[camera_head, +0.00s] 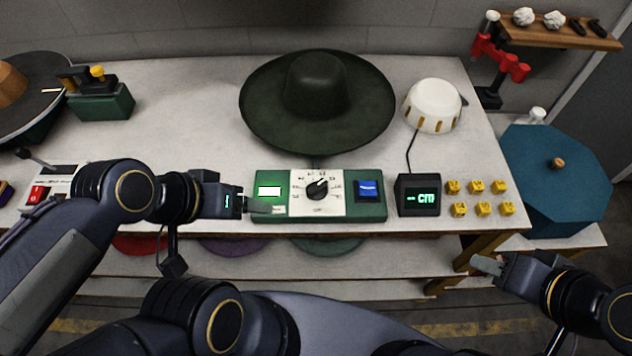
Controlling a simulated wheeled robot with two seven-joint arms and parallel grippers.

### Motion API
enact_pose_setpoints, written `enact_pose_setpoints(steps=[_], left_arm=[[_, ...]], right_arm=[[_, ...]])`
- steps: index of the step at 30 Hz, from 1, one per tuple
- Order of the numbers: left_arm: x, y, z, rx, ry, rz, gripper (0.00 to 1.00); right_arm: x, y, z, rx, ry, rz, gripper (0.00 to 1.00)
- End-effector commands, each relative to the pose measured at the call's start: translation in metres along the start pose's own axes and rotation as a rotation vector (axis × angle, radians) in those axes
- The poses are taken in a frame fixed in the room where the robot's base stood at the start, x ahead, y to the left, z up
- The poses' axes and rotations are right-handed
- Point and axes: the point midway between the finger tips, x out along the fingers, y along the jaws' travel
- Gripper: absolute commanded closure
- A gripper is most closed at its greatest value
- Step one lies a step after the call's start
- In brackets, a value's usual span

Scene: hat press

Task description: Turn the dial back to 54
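The dial (317,189) is a black knob on the white scale plate of a green control box (269,210) at the table's front edge. Its scale numbers are too small to read, so I cannot tell its setting. My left gripper (262,207) reaches in from the left, with its fingertips at the box's left part, left of the dial and apart from it. My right gripper (486,265) is at the lower right, off the table's front edge and away from the dial. I see nothing in either gripper. Their finger gaps are not clear.
The box has a lit display (270,191) and a blue switch (368,190). Beside it stand a black "cm" readout (419,199) and several yellow cubes (476,187). A dark wide-brimmed hat (316,90) is behind the box, and a white dome (433,102) is right of the hat.

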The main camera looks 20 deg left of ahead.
Motion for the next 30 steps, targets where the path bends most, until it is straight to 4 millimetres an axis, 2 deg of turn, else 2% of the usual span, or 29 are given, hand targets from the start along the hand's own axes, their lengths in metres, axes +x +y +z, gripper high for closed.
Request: enact_pose_setpoints(steps=[11, 14, 17, 20, 25, 30], left_arm=[[0.0, 0.0, 0.0, 0.002, -0.001, 0.0, 0.29], [0.002, 0.001, -0.004, 0.067, -0.024, -0.003, 0.29], [0.008, 0.002, -0.015, 0.263, -0.089, -0.011, 0.29], [0.023, 0.007, -0.035, 0.588, -0.194, -0.009, 0.29], [0.064, 0.026, -0.07, 1.237, -0.393, 0.05, 0.29], [0.114, 0.051, -0.092, 1.786, -0.564, 0.163, 0.29]], right_arm=[[0.0, 0.0, 0.0, 0.0, 0.0, 0.0, 0.64], [0.001, 0.001, 0.001, 0.0, 0.0, 0.0, 0.64], [0.004, 0.002, 0.002, 0.0, 0.0, 0.0, 0.64], [0.008, 0.004, 0.004, 0.0, 0.0, 0.0, 0.64], [0.015, 0.007, 0.008, 0.0, 0.0, 0.0, 0.64], [0.021, 0.009, 0.01, 0.0, 0.0, 0.0, 0.64]])
